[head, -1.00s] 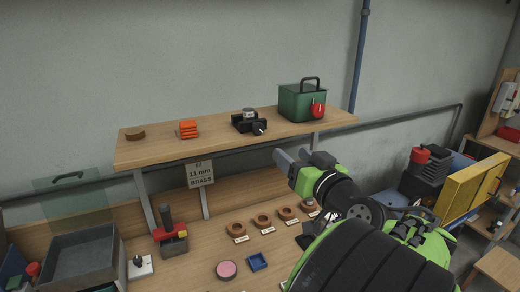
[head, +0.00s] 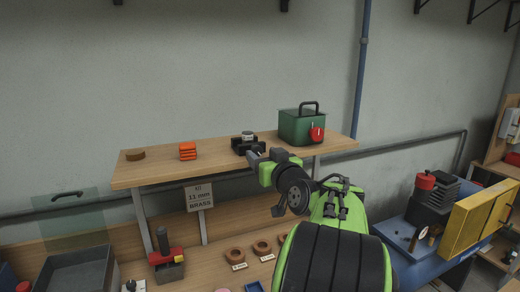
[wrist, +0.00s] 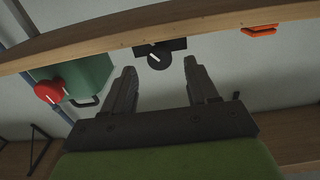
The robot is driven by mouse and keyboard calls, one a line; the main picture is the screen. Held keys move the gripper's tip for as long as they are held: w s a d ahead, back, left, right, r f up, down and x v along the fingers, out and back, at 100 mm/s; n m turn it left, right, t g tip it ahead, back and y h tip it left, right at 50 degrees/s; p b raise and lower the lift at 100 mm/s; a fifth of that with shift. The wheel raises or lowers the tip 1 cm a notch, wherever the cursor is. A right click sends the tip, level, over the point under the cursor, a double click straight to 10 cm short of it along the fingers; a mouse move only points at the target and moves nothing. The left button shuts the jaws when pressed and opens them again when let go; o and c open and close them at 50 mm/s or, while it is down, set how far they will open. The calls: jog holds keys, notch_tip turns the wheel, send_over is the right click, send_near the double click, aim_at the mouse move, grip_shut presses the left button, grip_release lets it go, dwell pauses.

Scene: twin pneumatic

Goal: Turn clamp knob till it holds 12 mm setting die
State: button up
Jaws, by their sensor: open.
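The black clamp (head: 241,144) stands on the wooden shelf, with a small grey round piece (head: 247,134) on top that may be the setting die. In the wrist view the clamp's black knob (wrist: 159,59) with a white pointer mark faces me, just past the gap between my fingertips. My gripper (head: 255,160) is in front of the clamp at the shelf's front edge; in the wrist view my gripper (wrist: 160,68) has its fingers apart with nothing between them. The fingers look clear of the knob. My gripper partly hides the knob in the head view.
The shelf edge (wrist: 110,44) crosses the wrist view close to my fingers.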

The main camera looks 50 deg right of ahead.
jog(key=x, duration=0.2)
jog(key=shift+w+d, duration=0.2)
jog(key=shift+w, duration=0.05)
jog(key=c, duration=1)
jog(key=shift+m, duration=1.6)
jog(key=shift+c, duration=0.2)
jog(key=o, duration=1)
jog(key=shift+o, duration=0.2)
jog(key=shift+s, duration=0.1)
jog(key=b+v, duration=0.2)
jog(key=v, duration=1.3)
jog(key=shift+s+a+b, duration=0.2)
jog(key=shift+s+b, duration=0.1)
jog(key=shift+b, duration=0.1)
